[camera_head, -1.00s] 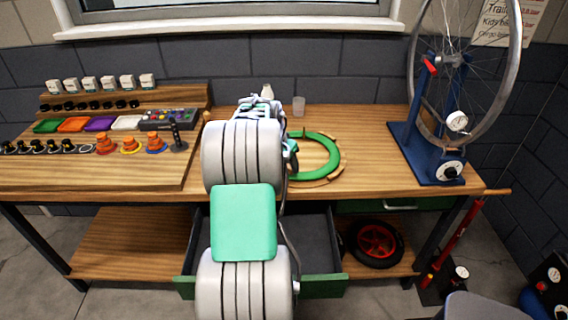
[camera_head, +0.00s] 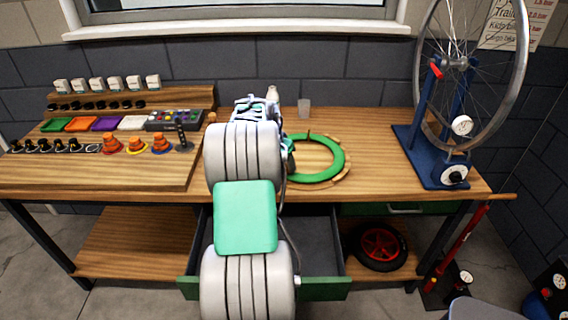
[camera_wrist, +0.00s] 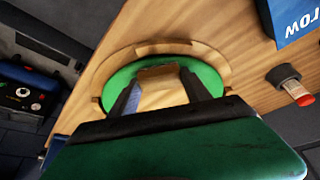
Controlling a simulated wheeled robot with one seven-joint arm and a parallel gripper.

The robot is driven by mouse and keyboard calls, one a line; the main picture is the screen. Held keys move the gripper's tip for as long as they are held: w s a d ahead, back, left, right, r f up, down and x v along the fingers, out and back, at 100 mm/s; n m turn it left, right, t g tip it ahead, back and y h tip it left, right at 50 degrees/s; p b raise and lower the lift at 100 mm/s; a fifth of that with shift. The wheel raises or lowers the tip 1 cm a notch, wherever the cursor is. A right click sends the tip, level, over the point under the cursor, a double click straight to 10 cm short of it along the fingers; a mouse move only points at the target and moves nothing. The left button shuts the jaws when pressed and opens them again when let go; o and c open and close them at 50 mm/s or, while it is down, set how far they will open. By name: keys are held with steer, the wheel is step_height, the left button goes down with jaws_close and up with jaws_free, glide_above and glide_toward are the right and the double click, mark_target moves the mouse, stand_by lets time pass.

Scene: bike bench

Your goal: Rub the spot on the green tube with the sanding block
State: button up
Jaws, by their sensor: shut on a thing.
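The green tube (camera_head: 325,174) lies as a ring on a round wooden holder (camera_head: 344,176) on the bench, just right of my arm. The tube also shows in the wrist view (camera_wrist: 118,82). In the wrist view my gripper (camera_wrist: 160,95) points at the ring, with two dark fingers shut on a tan block, apparently the sanding block (camera_wrist: 160,88). The block overlaps the middle and near side of the ring; I cannot tell whether it touches the tube. In the head view my arm hides most of the gripper and the block. I cannot make out the spot.
A blue wheel stand (camera_head: 430,160) with a wheel stands at the right. A wooden rack with cones (camera_head: 162,144) and coloured trays fills the left. The drawer (camera_head: 320,288) below is open.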

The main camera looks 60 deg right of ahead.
steer(key=shift+s+a+f+b, duration=0.1)
steer(key=shift+s+b, duration=0.15)
steer(key=shift+s, duration=0.5)
steer(key=shift+s+a+f+b, duration=0.1)
steer(key=shift+s+b, duration=0.1)
steer(key=shift+s, duration=0.5)
steer(key=shift+w, duration=0.1)
steer(key=shift+w+d+r+p, duration=0.1)
steer(key=shift+w+p, duration=0.2)
steer(key=shift+w, duration=1.05)
steer(key=shift+s, duration=0.1)
steer(key=shift+s+r+b, duration=0.1)
steer(key=shift+s+b, duration=0.3)
steer(key=shift+s, duration=0.95)
